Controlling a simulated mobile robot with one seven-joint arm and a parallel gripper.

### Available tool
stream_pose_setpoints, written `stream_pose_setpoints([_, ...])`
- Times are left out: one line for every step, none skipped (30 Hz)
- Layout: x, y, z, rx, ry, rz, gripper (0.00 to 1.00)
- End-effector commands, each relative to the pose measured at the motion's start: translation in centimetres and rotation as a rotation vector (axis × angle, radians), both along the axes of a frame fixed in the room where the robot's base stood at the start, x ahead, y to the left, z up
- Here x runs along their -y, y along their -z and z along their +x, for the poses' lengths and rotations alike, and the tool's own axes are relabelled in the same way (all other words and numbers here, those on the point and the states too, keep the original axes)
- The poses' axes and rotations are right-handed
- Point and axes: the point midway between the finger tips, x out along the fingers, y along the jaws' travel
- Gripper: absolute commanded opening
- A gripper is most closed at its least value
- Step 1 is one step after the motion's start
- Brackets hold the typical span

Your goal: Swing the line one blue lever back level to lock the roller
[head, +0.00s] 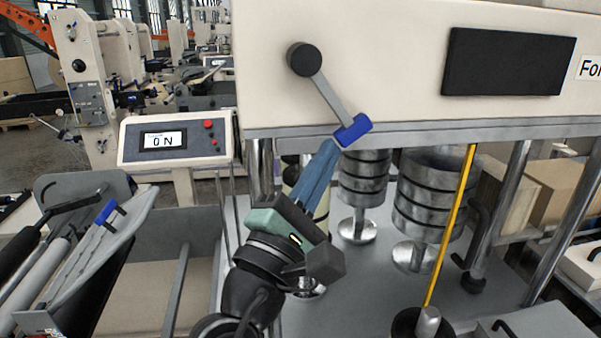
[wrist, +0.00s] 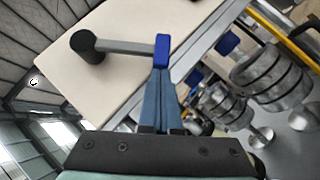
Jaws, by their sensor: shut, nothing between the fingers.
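The blue lever (head: 353,131) is a grey bar with a blue grip at its end, on the front of the cream machine housing. It runs from a black round pivot (head: 303,59) down and to the right, so it is tilted, not level. In the wrist view the blue grip (wrist: 162,50) is straight ahead of my fingers, with the grey bar (wrist: 125,46) leading left to the pivot (wrist: 87,46). My gripper (head: 334,146) is shut and empty, its blue fingertips at the underside of the grip, touching or very close; I cannot tell which. The roller is not clearly identifiable.
Metal stacked rollers (head: 436,195) and posts are under the housing, right of my arm. A yellow strip (head: 451,220) runs down there. Another blue-tipped lever (head: 105,212) is at lower left.

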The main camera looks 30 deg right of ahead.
Motion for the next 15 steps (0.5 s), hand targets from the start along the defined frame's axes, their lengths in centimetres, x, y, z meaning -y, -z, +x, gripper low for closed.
stream_pose_setpoints([0.9,0.1,-0.4,-0.012,0.009,-0.044,0.00])
stream_pose_setpoints([1.2,0.0,-0.5,-0.021,0.009,-0.072,0.00])
stream_pose_setpoints([1.7,-0.1,-0.6,-0.032,0.010,-0.107,0.00])
stream_pose_setpoints([2.0,-0.2,-0.7,-0.039,0.011,-0.134,0.00])
stream_pose_setpoints([2.3,-0.4,-0.8,-0.047,0.009,-0.162,0.00])
stream_pose_setpoints([2.7,-0.6,-0.9,-0.058,0.009,-0.199,0.00])
stream_pose_setpoints([3.0,-0.8,-1.0,-0.066,0.009,-0.226,0.00])
stream_pose_setpoints([3.3,-0.9,-1.1,-0.074,0.009,-0.253,0.00])
stream_pose_setpoints([3.7,-1.2,-1.2,-0.085,0.010,-0.290,0.00])
stream_pose_setpoints([4.0,-1.4,-1.3,-0.093,0.010,-0.317,0.00])
stream_pose_setpoints([4.2,-1.6,-1.3,-0.101,0.009,-0.345,0.00])
stream_pose_setpoints([4.6,-1.8,-1.4,-0.111,0.010,-0.381,0.00])
stream_pose_setpoints([4.8,-2.0,-1.5,-0.119,0.009,-0.405,0.00])
stream_pose_setpoints([5.0,-2.2,-1.5,-0.124,0.009,-0.425,0.00])
stream_pose_setpoints([5.0,-2.4,-1.5,-0.121,0.005,-0.424,0.00])
